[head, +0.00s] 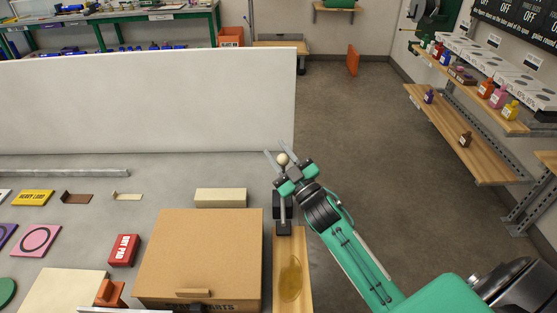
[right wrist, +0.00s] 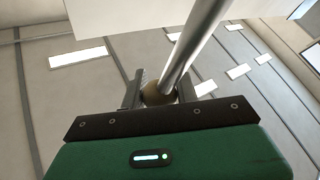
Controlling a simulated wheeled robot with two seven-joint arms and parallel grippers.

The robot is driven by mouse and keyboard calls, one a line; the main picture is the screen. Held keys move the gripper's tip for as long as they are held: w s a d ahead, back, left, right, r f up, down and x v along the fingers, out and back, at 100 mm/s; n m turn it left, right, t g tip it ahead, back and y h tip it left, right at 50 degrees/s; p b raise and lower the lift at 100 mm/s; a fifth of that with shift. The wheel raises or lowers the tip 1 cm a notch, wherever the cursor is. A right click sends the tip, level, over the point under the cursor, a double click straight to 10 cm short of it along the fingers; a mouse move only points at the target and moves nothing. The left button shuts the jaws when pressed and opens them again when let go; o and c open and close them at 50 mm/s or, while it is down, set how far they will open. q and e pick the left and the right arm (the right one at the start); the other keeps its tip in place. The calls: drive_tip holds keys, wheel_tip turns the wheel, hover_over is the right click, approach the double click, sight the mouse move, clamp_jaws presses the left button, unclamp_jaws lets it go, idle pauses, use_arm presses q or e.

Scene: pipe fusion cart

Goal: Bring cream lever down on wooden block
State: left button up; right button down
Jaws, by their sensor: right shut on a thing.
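The lever has a round cream knob (head: 283,159) and stands upright from a dark mount (head: 283,208) at the far end of a long wooden block (head: 307,295). A glossy amber oval patch (head: 290,278) lies on the block's top. My right gripper (head: 279,153) is shut on the cream knob. In the right wrist view the knob (right wrist: 158,93) sits between the two fingers, with the lever's metal rod (right wrist: 187,42) running up from it. Part of the lever is hidden behind my gripper. My left gripper is out of view.
A cardboard box (head: 200,250) stands close left of the wooden block, with a cream bar (head: 220,197) behind it. A red box (head: 123,250) and flat pads lie further left. A white panel (head: 150,103) rises at the back. Open floor (head: 400,150) lies to the right.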

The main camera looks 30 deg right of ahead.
drive_tip(key=shift+s+a+f+n+t+y+b, duration=0.1)
drive_tip(key=shift+s+a+n+t+y+b, duration=0.2)
drive_tip(key=shift+s+n+b, duration=0.3)
drive_tip(key=shift+a+f, duration=0.1)
drive_tip(key=c, duration=1.2)
unclamp_jaws()
drive_tip(key=shift+c, duration=0.2)
drive_tip(key=shift+o, duration=0.9)
drive_tip(key=shift+s+r, duration=0.25)
drive_tip(key=shift+w+f, duration=0.1)
